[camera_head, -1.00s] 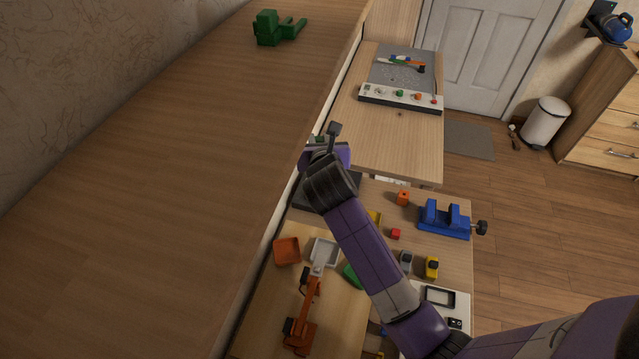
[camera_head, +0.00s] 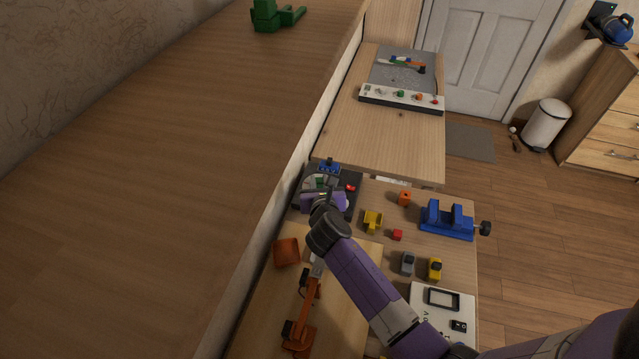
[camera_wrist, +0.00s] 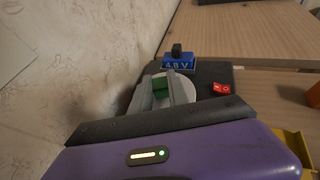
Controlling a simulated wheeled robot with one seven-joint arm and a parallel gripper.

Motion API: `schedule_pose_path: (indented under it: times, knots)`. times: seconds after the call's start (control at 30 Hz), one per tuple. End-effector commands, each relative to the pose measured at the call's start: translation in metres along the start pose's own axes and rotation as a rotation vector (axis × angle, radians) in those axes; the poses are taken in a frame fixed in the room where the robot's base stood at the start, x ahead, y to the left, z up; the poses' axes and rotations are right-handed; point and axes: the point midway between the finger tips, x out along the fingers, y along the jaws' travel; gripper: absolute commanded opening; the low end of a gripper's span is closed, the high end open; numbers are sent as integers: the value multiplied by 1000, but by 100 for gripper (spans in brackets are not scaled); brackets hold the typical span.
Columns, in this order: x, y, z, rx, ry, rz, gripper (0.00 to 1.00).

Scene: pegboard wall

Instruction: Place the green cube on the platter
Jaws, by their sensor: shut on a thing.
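The green cube (camera_wrist: 161,86) sits between the two grey fingers of my gripper (camera_wrist: 163,91) in the wrist view. My gripper is shut on it. In the head view my gripper (camera_head: 321,188) is over a black-based device, with a bit of the green cube (camera_head: 320,182) showing. The platter (camera_wrist: 187,90) is a pale round disc on that black base, behind and below the fingers. The fingers and cube hide part of it. I cannot tell whether the cube touches the platter.
The black base (camera_wrist: 214,73) carries a red switch (camera_wrist: 221,88) and a blue block (camera_wrist: 178,64) marked 4.8V. The wall (camera_wrist: 75,60) is close on the left.

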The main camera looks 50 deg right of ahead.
Motion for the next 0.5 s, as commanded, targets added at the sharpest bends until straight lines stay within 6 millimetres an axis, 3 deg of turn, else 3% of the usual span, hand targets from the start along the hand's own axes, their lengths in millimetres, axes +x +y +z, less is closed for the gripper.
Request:
schedule_pose_path:
  times: [0.37, 0.4, 0.5]
  knots:
    - [2, 0, -4, 0, 0, 0, 0]
    - [2, 0, -3, 0, 0, 0, 24]
    - [1, 0, -3, 0, 0, -1, 42]
